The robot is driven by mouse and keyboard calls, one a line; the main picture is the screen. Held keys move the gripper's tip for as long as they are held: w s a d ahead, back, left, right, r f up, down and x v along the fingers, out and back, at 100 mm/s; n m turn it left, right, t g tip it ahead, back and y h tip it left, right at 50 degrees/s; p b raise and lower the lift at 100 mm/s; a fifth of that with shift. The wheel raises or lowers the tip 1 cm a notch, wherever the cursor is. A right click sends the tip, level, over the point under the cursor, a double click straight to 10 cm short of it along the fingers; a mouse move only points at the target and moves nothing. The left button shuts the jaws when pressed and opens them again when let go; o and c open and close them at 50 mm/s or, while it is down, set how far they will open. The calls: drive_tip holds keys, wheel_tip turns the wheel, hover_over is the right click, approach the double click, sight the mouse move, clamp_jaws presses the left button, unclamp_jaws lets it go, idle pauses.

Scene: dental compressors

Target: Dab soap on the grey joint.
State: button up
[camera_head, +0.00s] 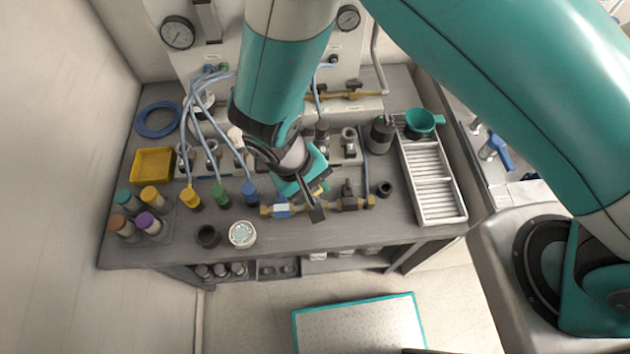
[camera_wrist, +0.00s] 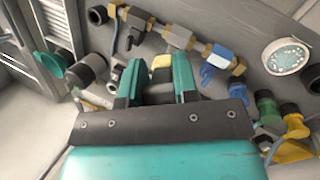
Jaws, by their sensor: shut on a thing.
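My gripper (camera_head: 308,190) is above the bench, close over the brass pipe run. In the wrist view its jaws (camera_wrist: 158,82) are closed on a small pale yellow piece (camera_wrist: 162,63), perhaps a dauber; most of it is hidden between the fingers. The grey joint (camera_wrist: 180,37) sits on the pipe run between brass nuts, beside a blue joint (camera_wrist: 220,55). In the head view the grey joint (camera_head: 317,213) lies just below my gripper; whether anything touches it I cannot tell. A round white dish of bubbly soap (camera_head: 242,233) stands left of the pipe; it also shows in the wrist view (camera_wrist: 286,56).
A black-handled valve (camera_head: 348,190) stands on the pipe run. Blue hoses with coloured fittings (camera_head: 220,195) lie left. A yellow tray (camera_head: 152,165), capped bottles (camera_head: 150,222) and a black cup (camera_head: 208,236) are further left. A white ribbed rack (camera_head: 433,182) and teal cup (camera_head: 421,122) are right.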

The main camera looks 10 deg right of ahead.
wheel_tip(320, 180, down, 6)
drive_tip(key=b, duration=0.4)
drive_tip(key=shift+f+b, duration=0.55)
drive_tip(key=shift+f, duration=0.05)
idle(2.0)
drive_tip(key=shift+r, duration=0.15)
drive_tip(key=shift+r+p, duration=2.6)
drive_tip(key=shift+r, duration=0.9)
